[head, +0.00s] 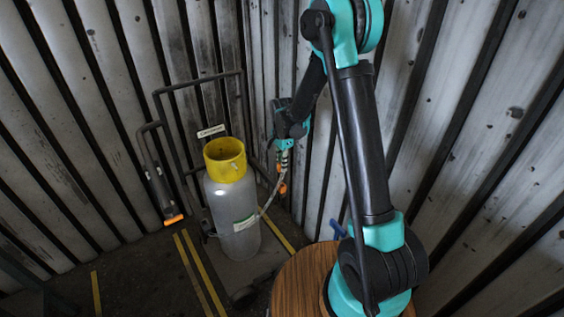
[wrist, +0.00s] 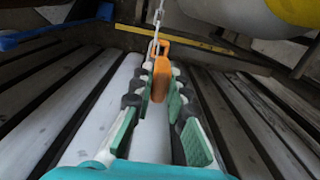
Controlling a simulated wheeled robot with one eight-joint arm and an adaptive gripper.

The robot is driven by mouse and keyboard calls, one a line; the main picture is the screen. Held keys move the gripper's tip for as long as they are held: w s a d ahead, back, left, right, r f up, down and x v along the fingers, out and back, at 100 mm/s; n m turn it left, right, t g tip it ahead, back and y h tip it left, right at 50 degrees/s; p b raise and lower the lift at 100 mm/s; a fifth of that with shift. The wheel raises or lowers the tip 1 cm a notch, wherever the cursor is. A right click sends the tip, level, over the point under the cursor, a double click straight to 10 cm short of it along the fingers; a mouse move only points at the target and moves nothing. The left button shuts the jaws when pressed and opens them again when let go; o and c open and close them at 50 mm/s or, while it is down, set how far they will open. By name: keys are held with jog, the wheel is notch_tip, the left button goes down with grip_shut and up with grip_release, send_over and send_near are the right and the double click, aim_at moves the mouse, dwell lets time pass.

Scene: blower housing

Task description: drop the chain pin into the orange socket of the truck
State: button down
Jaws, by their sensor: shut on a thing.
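My gripper (head: 283,150) is beside the truck at its right in the head view. In the wrist view my gripper (wrist: 162,88) is closed on the orange chain pin (wrist: 161,76), with a metal chain (wrist: 156,32) running away from it. In the head view the chain (head: 270,201) hangs from near the fingertips toward the cylinder. Orange pieces (head: 282,188) show just below the fingertips; I cannot tell the pin from the truck's socket there. The dark truck frame (head: 160,105) stands behind the cylinder. The pin's lower end is not clearly seen.
A grey gas cylinder (head: 233,205) with a yellow collar (head: 224,160) stands on the truck. A black object with an orange end (head: 173,219) is at the left. Ribbed metal walls stand close behind. A round wooden top (head: 298,283) is at the lower right.

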jog(key=shift+f, duration=3.6)
jog(key=shift+f, duration=0.2)
jog(key=c, duration=1.4)
grip_release()
jog(key=shift+r, duration=0.15)
